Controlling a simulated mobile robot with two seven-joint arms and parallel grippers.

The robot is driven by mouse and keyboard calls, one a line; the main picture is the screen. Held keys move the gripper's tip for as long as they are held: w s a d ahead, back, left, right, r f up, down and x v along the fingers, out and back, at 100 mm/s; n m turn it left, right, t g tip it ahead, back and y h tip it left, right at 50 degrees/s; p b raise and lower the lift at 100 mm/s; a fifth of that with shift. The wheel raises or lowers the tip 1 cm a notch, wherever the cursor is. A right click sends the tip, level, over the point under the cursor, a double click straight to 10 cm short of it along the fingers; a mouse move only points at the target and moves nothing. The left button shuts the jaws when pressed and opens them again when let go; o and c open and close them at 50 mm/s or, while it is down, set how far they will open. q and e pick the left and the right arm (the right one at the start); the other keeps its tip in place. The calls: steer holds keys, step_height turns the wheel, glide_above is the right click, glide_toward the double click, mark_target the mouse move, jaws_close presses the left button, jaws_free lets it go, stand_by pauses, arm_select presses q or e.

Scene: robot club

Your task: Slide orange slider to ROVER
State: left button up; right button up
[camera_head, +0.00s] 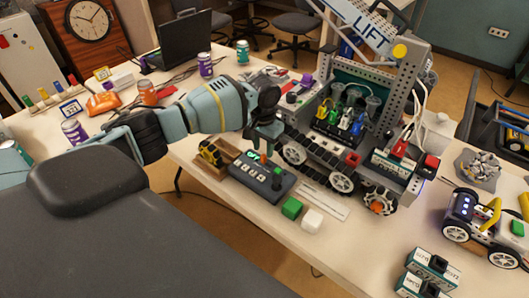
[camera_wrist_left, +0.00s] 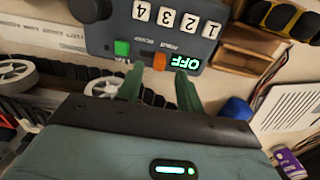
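The dark control box (camera_head: 255,178) lies on the table in front of the large rover rig. In the left wrist view the control box (camera_wrist_left: 145,40) appears upside down, with white keys 1 to 4, a green button (camera_wrist_left: 122,48), and a green-lit display reading OFF (camera_wrist_left: 186,64). The orange slider (camera_wrist_left: 159,62) sits between the green button and the display; the small lettering beside it is hard to read. My left gripper (camera_head: 260,148) is over the box. Its fingertips (camera_wrist_left: 160,82) are apart, with the slider in line with the gap. My right gripper is not in view.
The rover rig (camera_head: 342,185) stands close behind the box. A small rover (camera_head: 480,222) stands at the right.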

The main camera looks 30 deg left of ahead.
mark_target(264, 159)
arm_select(q)
steer(key=shift+f, duration=1.45)
jaws_close()
